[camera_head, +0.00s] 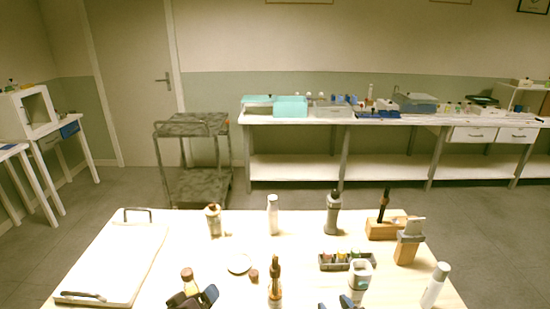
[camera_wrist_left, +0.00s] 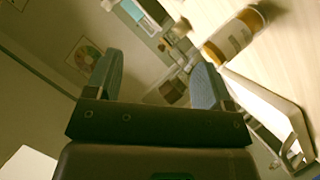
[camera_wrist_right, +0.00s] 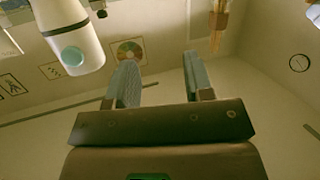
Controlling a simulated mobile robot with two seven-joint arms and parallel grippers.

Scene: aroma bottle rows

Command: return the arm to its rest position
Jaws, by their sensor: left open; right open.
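My left gripper (camera_head: 195,297) is at the near edge of the table in the head view, just in front of a small brown-capped bottle (camera_head: 189,276). Its fingers stand apart with nothing between them in the left wrist view (camera_wrist_left: 155,80). A brown bottle with a pale label (camera_wrist_left: 235,37) is beyond the right finger there.
The table (camera_head: 215,265) holds a tall amber bottle (camera_head: 275,288), a white bottle (camera_head: 433,287), a rack of small bottles (camera_head: 346,260), wooden holders (camera_head: 408,248) and a tray (camera_head: 115,262) at left. A cart (camera_head: 195,160) stands behind.

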